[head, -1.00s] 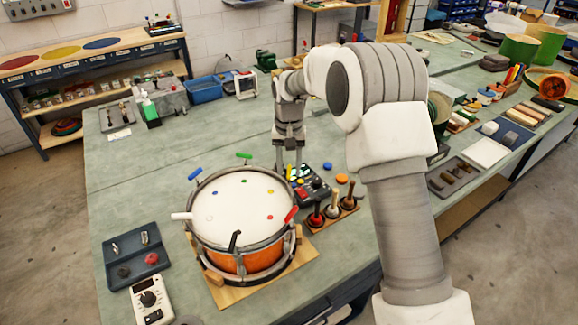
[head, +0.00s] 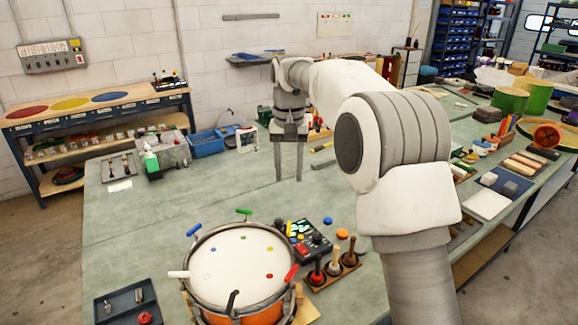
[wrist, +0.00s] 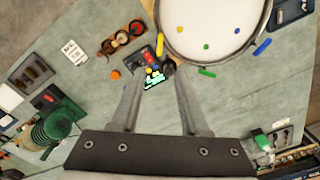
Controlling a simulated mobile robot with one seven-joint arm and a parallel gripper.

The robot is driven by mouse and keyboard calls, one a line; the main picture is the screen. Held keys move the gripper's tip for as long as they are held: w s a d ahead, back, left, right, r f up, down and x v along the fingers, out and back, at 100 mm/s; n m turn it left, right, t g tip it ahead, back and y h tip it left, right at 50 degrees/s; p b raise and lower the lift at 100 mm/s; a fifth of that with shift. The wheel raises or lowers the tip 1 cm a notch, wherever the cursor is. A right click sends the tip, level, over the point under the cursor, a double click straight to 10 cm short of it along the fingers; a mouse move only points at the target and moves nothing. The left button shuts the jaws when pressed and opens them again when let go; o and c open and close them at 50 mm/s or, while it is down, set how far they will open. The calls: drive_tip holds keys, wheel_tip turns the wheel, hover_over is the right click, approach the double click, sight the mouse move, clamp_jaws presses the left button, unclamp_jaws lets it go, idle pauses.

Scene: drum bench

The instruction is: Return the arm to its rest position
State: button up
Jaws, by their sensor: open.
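My gripper (head: 289,178) is open and empty, pointing down above the green bench top (head: 150,215), behind the drum in the head view. In the wrist view my gripper (wrist: 158,95) shows its two fingers well apart with nothing between them. The drum (head: 240,268), with a white head, coloured dots and an orange shell, sits at the front of the bench. Its coloured rim pieces show in both views. My arm reaches in from the right and hides part of the bench.
A black and red control box (head: 308,240) and a wooden stand of handled tools (head: 332,272) are right of the drum. A blue bin (head: 206,143) and a green bottle (head: 151,160) stand at the back left. The bench's left middle is clear.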

drive_tip(key=shift+r, duration=0.5)
drive_tip(key=s+d+r+t, duration=0.1)
drive_tip(key=s+d+r, duration=0.35)
drive_tip(key=s, duration=0.25)
drive_tip(key=s+d+r+t, duration=0.2)
drive_tip(key=s+d+r, duration=0.25)
drive_tip(key=s, duration=0.25)
drive_tip(key=s+d+f+t, duration=0.1)
drive_tip(key=s+d+f, duration=0.2)
drive_tip(key=s, duration=0.6)
drive_tip(key=s+d+f+t, duration=0.1)
drive_tip(key=s+d+f, duration=0.3)
drive_tip(key=s, duration=0.6)
drive_tip(key=shift+d+f+t, duration=0.2)
drive_tip(key=shift+f+t, duration=0.05)
drive_tip(key=shift+t, duration=0.05)
drive_tip(key=shift+a, duration=0.15)
